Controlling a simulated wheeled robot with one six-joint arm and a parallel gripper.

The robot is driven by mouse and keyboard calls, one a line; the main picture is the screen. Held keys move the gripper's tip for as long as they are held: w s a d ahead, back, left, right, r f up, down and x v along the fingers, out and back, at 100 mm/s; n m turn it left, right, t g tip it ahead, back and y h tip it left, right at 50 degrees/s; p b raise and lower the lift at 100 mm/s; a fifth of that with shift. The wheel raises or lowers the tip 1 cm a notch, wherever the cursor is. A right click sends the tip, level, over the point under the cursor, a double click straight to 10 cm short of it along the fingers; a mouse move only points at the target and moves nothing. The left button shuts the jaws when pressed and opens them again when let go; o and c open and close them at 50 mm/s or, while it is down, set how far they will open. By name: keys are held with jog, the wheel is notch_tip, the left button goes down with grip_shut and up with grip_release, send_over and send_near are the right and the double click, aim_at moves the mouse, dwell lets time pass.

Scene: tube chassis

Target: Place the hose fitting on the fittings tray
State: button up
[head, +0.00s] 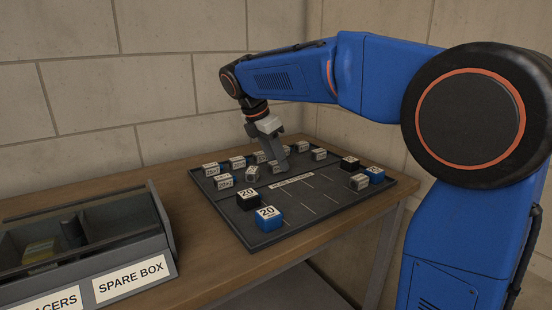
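The fittings tray is a dark, low-rimmed board (310,218) on the wooden bench. Several small labelled blocks stand on it in black, blue and grey, such as a blue one marked 20 (268,219) at its front corner. A white label strip, too small to read, runs across its middle. My gripper (281,165) points down over the back half of the tray, among grey blocks. Its fingers look close together, but the view is too small to tell whether they hold anything. I cannot tell which piece, if any, is the hose fitting.
A grey divided bin labelled SPARE BOX (131,279) stands at the left of the bench (190,250), with a dark cylinder (73,234) and yellowish pieces inside. Block walls stand close behind. The tray's front right half has free room between its lines.

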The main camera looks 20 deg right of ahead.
jog(key=v, duration=1.2)
jog(key=shift+r, duration=0.2)
jog(key=shift+s+d, duration=0.1)
